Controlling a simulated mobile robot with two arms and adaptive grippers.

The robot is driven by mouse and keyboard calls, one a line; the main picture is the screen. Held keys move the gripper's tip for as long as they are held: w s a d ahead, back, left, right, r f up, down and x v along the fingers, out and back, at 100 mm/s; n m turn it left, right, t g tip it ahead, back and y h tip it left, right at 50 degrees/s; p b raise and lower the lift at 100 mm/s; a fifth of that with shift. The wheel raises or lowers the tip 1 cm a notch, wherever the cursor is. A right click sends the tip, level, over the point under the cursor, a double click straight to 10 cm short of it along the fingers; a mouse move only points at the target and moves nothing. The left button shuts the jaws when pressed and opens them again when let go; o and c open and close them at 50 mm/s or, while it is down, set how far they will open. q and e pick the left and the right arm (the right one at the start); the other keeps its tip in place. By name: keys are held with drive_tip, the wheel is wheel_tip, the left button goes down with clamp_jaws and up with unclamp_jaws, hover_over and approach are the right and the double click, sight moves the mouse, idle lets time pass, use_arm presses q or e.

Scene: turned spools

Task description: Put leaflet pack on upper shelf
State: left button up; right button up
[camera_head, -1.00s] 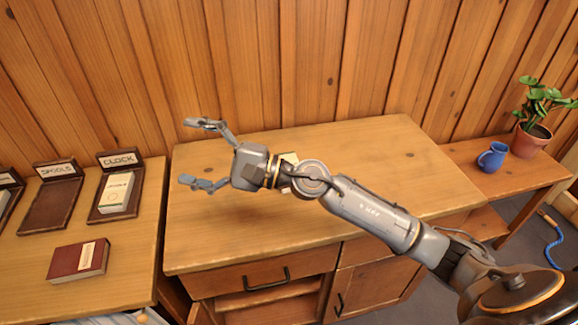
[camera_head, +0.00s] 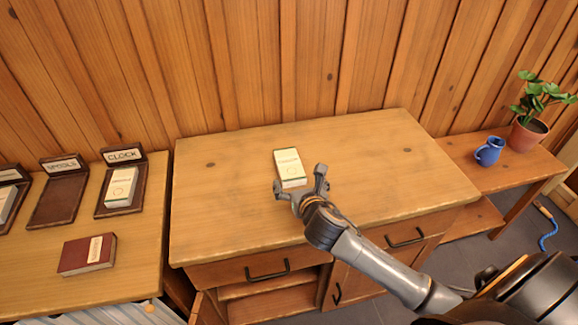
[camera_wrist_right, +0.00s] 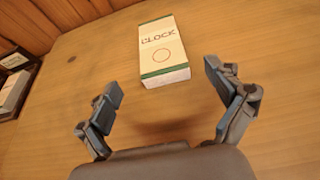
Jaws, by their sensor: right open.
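A white leaflet pack (camera_head: 289,163) with green end bands lies flat on the wooden cabinet top (camera_head: 225,205). In the right wrist view the pack (camera_wrist_right: 162,50) reads "CLOCK" and has a circle printed below. My right gripper (camera_head: 300,180) is open and empty at the pack's near end. In the right wrist view its two fingers (camera_wrist_right: 164,95) stand wide apart, with the pack just beyond and between them, apart from both. On the right, a low wooden unit has an upper shelf (camera_head: 465,160) and a lower shelf (camera_head: 476,220). My left gripper is not in view.
The upper shelf carries a blue mug (camera_head: 489,151) and a potted plant (camera_head: 528,132). On the left table stand labelled holders, one marked CLOCK (camera_head: 124,156) with a similar pack, one SPOOLS (camera_head: 62,165) empty. A dark red book (camera_head: 87,254) lies in front.

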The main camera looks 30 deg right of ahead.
sight(291, 169)
drive_tip(key=x, duration=0.9)
drive_tip(key=shift+r, duration=0.1)
drive_tip(key=shift+c, duration=0.3)
drive_tip(key=shift+r, duration=0.1)
drive_tip(key=c, duration=1.4)
